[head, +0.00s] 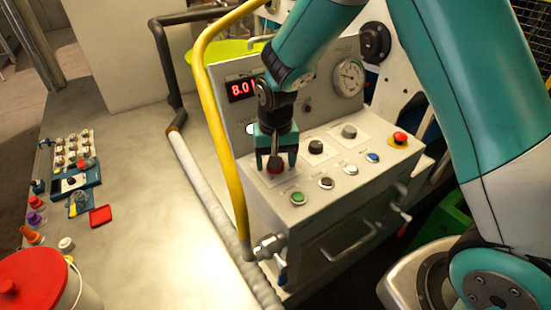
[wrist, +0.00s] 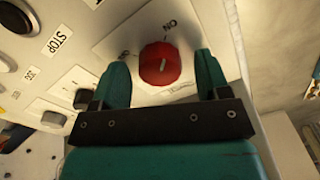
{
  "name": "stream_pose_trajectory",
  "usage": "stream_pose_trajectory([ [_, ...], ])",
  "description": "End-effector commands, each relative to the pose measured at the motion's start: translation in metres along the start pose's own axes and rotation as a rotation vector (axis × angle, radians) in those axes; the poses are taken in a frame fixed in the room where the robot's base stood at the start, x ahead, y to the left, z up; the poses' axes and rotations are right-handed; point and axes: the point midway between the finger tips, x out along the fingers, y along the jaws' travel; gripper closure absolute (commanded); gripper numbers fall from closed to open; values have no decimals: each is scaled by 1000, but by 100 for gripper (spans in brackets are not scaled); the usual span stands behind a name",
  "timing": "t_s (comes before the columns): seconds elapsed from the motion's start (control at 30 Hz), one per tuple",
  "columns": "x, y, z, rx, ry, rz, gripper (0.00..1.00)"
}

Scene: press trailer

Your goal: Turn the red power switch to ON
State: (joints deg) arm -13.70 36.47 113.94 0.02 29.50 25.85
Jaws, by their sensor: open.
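The red power switch (wrist: 160,64) is a round red knob with a pale pointer line, on a light plate with an ON label (wrist: 170,25) in the wrist view. In the head view the red switch (head: 275,165) shows between my fingers at the left of the control panel. My gripper (head: 276,160) is open, pointing down over the knob. In the wrist view its two teal fingers (wrist: 161,82) stand one on each side of the knob. I cannot tell whether they touch it. Part of the plate's lettering is hidden by the fingers.
The grey control box (head: 335,215) carries black knobs (head: 316,147), green, white and blue buttons, and a red emergency button (head: 400,139). A display (head: 241,89) and a gauge (head: 348,78) are on its upright panel.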

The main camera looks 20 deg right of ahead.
Motion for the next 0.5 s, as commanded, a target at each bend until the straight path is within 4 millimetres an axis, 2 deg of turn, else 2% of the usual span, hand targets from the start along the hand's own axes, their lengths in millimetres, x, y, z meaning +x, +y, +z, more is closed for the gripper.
stream_pose_trajectory([
  [0.17, -5, 0, 0, -1, 1, -1, 31],
  [0.27, -18, 0, -1, -1, 4, -2, 31],
  [0.5, -75, -1, -1, 0, 7, -4, 31],
])
